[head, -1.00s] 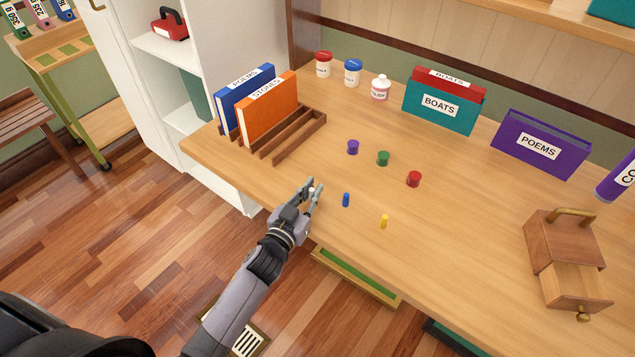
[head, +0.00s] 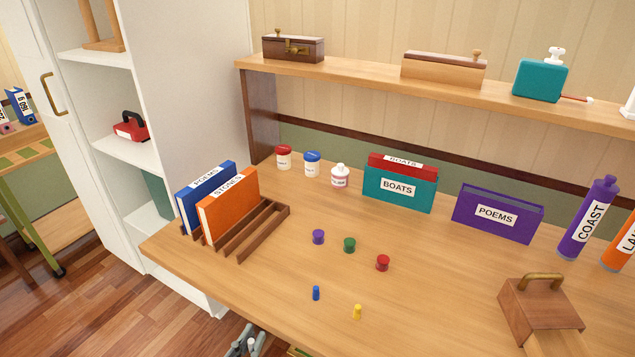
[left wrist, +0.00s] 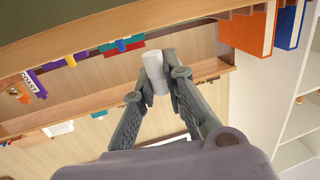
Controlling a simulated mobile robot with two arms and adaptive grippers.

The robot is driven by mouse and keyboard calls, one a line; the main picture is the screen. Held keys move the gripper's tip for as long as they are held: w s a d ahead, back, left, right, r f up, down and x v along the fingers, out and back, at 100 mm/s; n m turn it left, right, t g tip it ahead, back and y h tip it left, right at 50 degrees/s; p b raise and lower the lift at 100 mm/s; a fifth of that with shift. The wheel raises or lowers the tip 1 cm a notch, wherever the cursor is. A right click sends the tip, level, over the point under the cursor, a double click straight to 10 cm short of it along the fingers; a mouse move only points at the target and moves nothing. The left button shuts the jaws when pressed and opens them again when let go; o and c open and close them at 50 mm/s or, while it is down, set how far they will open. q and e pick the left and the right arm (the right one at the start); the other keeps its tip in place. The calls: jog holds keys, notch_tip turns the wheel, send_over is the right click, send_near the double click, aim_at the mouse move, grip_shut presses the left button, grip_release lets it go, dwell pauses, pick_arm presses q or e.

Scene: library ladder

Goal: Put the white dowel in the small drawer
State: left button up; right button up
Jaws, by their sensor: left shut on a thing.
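The white dowel (left wrist: 153,66) is held between the fingertips of my left gripper (left wrist: 158,82) in the left wrist view. In the head view my left gripper (head: 245,343) shows only at the bottom edge, beside the table's front edge, with a bit of the dowel between its fingers. The small wooden drawer box (head: 541,309) with a brass handle on top stands at the lower right of the table. Its pulled-out drawer (head: 565,343) is cut off by the frame's bottom edge. My right gripper is not in view.
A blue dowel (head: 316,293) and a yellow dowel (head: 357,312) stand on the table between my gripper and the drawer box. Purple (head: 318,237), green (head: 349,245) and red (head: 382,263) pieces stand behind them. A book rack (head: 257,232) is at left.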

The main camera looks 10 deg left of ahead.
aim_at(287, 285)
pick_arm(q)
jog(key=s+r+n+y+p, duration=0.1)
jog(key=s+r, duration=0.4)
jog(key=r, duration=0.8)
jog(key=shift+d+r+n+y, duration=0.15)
jog(key=shift+d+n+y, duration=0.2)
jog(key=shift+y, duration=0.55)
jog(key=shift+o, duration=0.2)
jog(key=w+f, duration=0.1)
jog(key=f, duration=0.3)
jog(key=w+f+m+h, duration=0.1)
jog(key=w+f, duration=0.1)
jog(key=f, duration=0.2)
jog(key=w+f+h+b, duration=0.1)
jog(key=f, duration=0.3)
jog(key=shift+w+a+f+m, duration=0.25)
jog(key=shift+w, duration=0.15)
jog(key=shift+w+a+f+h, duration=0.1)
jog(key=shift+w+f+h, duration=0.05)
jog(key=shift+f+h, duration=0.3)
jog(key=w+d, duration=0.1)
jog(key=w, duration=1)
jog(key=w+d+p, duration=0.1)
jog(key=w, duration=0.5)
jog(key=shift+w+d, duration=0.1)
jog(key=shift+d, duration=0.2)
jog(key=shift+w+f+p, duration=0.15)
jog(key=shift+w+p, duration=0.2)
